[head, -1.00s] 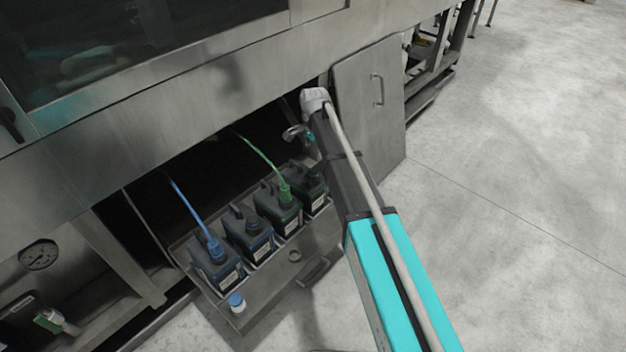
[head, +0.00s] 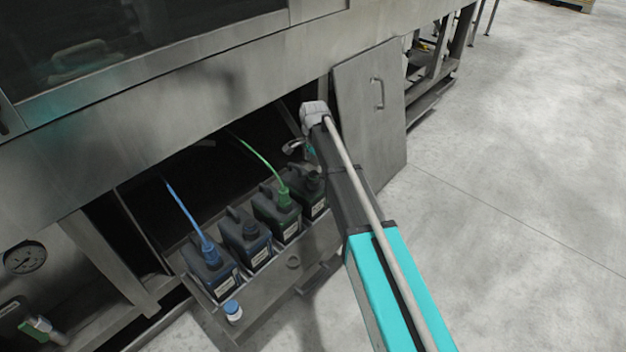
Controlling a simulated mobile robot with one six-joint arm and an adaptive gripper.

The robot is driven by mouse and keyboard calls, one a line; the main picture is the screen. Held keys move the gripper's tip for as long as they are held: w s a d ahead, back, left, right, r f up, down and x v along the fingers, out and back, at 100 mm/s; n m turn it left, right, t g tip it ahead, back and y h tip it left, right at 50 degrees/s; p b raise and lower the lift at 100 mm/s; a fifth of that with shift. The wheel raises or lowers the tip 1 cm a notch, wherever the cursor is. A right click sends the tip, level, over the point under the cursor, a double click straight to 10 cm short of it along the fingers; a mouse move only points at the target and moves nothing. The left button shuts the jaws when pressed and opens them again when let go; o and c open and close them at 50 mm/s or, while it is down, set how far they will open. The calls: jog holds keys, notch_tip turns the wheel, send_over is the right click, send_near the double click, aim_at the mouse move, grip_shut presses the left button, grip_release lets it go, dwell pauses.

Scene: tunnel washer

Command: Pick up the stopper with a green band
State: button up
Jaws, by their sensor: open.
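I cannot make out a stopper with a green band; the arm may hide it. My gripper (head: 301,151) is open, small and partly hidden by the arm. In the picture it overlaps the top of the rightmost dark canister (head: 313,207); I cannot tell whether it touches. To the left, a canister (head: 283,228) has a green fitting (head: 284,197) and a green hose. A small white and blue stopper (head: 233,311) stands at the tray's front left.
The canisters stand in a row on a pulled-out metal tray (head: 262,300) below the washer. A blue hose enters the leftmost canister (head: 212,273). An open metal door (head: 365,110) stands right of the arm. The floor (head: 500,200) to the right is clear.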

aim_at(314, 173)
jog(key=shift+f+b, duration=2.65)
jog(key=c, duration=1.2)
jog(key=shift+r, duration=0.2)
jog(key=shift+c, duration=0.2)
notch_tip(314, 173, up, 2)
jog(key=shift+r+p, duration=0.1)
jog(key=shift+p, duration=1.15)
jog(key=s+d+r+p, duration=0.2)
jog(key=s+r+p, duration=0.3)
jog(key=s, duration=0.1)
jog(key=s+d+r+p, duration=0.3)
jog(key=s+r+p, duration=0.2)
jog(key=s, duration=0.1)
jog(key=shift+s+d+r+p, duration=0.25)
jog(key=shift+s+d+p, duration=0.05)
jog(key=shift+s+d, duration=0.1)
